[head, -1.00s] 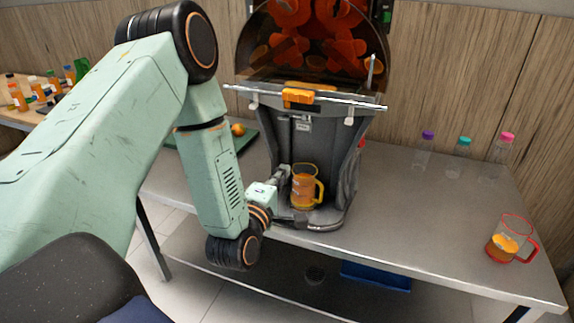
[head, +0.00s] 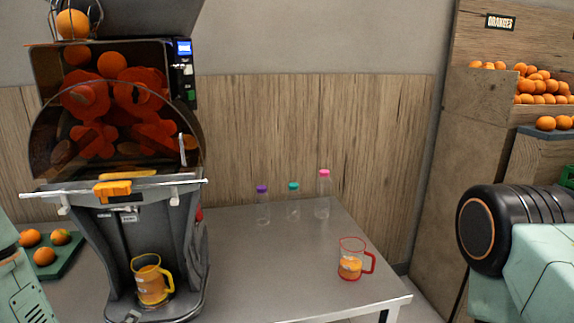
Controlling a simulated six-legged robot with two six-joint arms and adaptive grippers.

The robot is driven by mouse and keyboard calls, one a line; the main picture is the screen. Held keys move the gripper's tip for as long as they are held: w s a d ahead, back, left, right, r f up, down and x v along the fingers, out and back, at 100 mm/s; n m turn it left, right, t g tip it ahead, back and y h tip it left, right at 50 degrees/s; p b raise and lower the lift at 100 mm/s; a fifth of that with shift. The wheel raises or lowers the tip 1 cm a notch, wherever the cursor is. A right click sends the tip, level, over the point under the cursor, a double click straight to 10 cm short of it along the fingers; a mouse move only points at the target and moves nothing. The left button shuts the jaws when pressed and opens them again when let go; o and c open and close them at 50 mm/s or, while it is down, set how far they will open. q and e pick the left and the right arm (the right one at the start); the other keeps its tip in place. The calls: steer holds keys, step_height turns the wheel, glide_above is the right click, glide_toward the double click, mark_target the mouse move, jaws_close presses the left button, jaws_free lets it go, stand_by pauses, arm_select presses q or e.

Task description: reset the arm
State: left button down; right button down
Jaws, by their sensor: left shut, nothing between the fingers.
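My left arm shows at the lower left edge. Only a small part of my left gripper (head: 130,317) shows at the bottom edge, in front of the juicer's base; it is shut and empty. The orange juicer (head: 125,200) stands on the steel table. A yellow-handled jug (head: 151,281) with orange juice stands upright in its lower bay, just beyond the gripper. My right arm shows at the right edge, folded up close to the camera, and its gripper is out of view.
A red-handled jug (head: 352,262) with some juice stands near the front right of the steel table (head: 262,265). Bottles with purple (head: 262,189), teal (head: 293,187) and pink (head: 324,173) caps stand behind it. Oranges lie on a green board (head: 68,262). An orange shelf (head: 480,95) is at right.

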arm_select(q)
steer(key=s+d+f+m+g+h, duration=0.1)
steer(key=s+d+f+m+g, duration=0.25)
steer(key=s+f, duration=0.2)
steer(key=s+d+f+m+g+h, duration=0.1)
steer(key=s+d+f+m+g, duration=0.3)
steer(key=s, duration=0.3)
steer(key=s+d+f+m+g, duration=0.1)
steer(key=s+f+m+g, duration=0.1)
steer(key=s, duration=0.7)
steer(key=s+d+f+m+g, duration=0.1)
steer(key=s+f+m+g, duration=0.2)
steer(key=s, duration=0.6)
steer(key=shift+f+m+g, duration=0.35)
steer(key=shift+f+g, duration=0.1)
steer(key=shift+f, duration=0.3)
